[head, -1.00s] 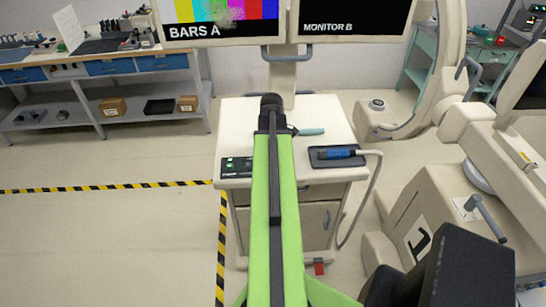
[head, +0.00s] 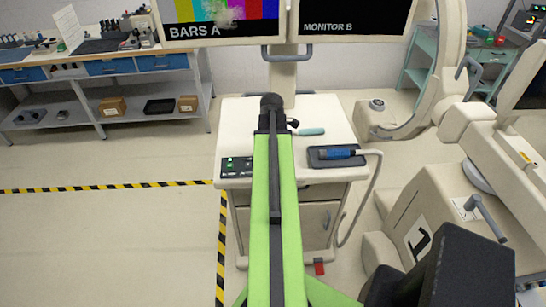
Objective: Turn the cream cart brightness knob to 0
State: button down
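The cream cart (head: 232,120) stands in front of me, with two monitors on a post above it. The left monitor (head: 222,15) shows colour bars and "BARS A"; the right monitor (head: 353,15) reads "MONITOR B". A dark control panel (head: 237,167) with green lights sits at the cart top's front left. I cannot make out a brightness knob; my arm covers the middle of the cart. Whether my gripper is open or shut does not show.
A blue-handled probe (head: 337,153) lies on a dark pad (head: 322,163) at the cart's right, its cable hanging down the side. A teal-handled tool (head: 311,132) lies beside my arm. A large cream machine (head: 440,210) stands close on the right. The floor at left is clear.

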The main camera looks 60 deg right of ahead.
jog(key=shift+w+d, duration=0.1)
jog(key=c, duration=1.1)
grip_release()
jog(key=shift+r, duration=0.1)
notch_tip(320, 180, up, 17)
jog(key=p, duration=1.7)
jog(key=shift+r, duration=0.1)
